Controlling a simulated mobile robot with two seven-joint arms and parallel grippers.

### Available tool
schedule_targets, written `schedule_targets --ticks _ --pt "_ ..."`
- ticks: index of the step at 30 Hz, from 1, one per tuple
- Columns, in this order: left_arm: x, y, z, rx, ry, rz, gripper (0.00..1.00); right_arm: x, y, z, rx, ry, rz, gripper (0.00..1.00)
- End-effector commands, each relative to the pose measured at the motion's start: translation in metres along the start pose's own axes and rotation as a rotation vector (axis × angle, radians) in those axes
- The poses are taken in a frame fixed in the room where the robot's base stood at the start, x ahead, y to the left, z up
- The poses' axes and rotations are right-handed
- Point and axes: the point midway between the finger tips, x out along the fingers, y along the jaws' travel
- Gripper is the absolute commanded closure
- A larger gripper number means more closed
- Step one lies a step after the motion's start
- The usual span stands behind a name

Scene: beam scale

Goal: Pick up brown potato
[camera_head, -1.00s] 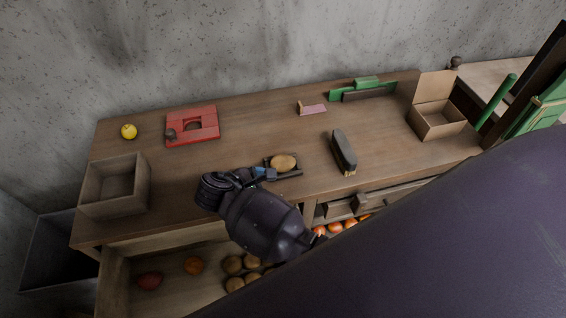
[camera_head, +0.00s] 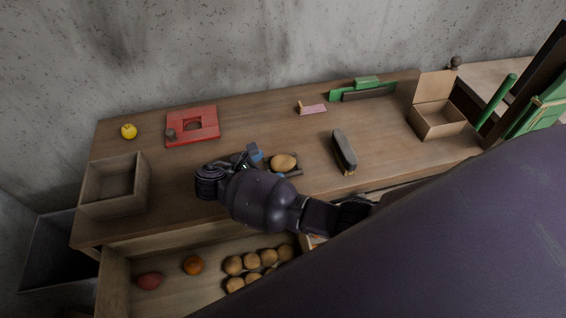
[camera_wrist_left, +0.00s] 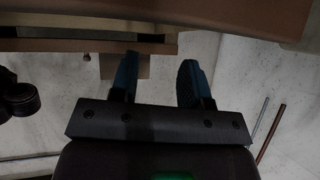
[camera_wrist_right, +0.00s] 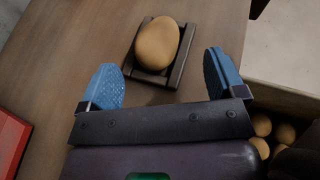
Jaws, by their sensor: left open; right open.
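A brown potato (camera_head: 283,162) rests on a small dark slatted stand (camera_head: 296,173) near the table's front edge. In the right wrist view the potato (camera_wrist_right: 157,43) lies on the stand (camera_wrist_right: 179,70), ahead of and between the blue fingers. My right gripper (camera_wrist_right: 166,80) is open and empty, with the potato beyond its fingertips. In the head view my right gripper (camera_head: 266,163) is just left of the potato, partly hidden by its own wrist. My left gripper (camera_wrist_left: 157,62) is open and empty in the left wrist view, below a wooden edge; it is not visible in the head view.
An open drawer (camera_head: 170,255) below holds several potatoes, an orange fruit (camera_head: 193,265) and a red one (camera_head: 149,281).

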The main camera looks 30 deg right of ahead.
Motion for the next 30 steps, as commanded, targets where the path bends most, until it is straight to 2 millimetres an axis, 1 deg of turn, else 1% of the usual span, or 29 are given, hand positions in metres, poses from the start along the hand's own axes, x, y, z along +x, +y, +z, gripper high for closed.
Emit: schedule_targets --ticks 9,12,15,21,29,30 --pt "0.0 0.0 -0.001 0.0 0.001 0.0 0.57 0.038 0.006 0.002 0.0 -0.002 -0.001 0.11" --pt "0.0 0.0 -0.001 0.0 0.001 0.0 0.57 0.046 0.006 0.003 0.0 -0.002 -0.001 0.11" --pt "0.0 0.0 -0.001 0.0 0.001 0.0 0.57 0.05 0.006 0.002 0.0 -0.001 0.0 0.11" --pt "0.0 0.0 -0.001 0.0 0.001 0.0 0.57 0.05 0.006 0.002 0.0 -0.001 0.0 0.11" --pt "0.0 0.0 -0.001 0.0 0.001 0.0 0.57 0.05 0.006 0.002 0.0 -0.001 0.0 0.51" --pt "0.0 0.0 -0.001 0.0 0.001 0.0 0.57 0.05 0.006 0.002 0.0 -0.001 0.0 0.57"
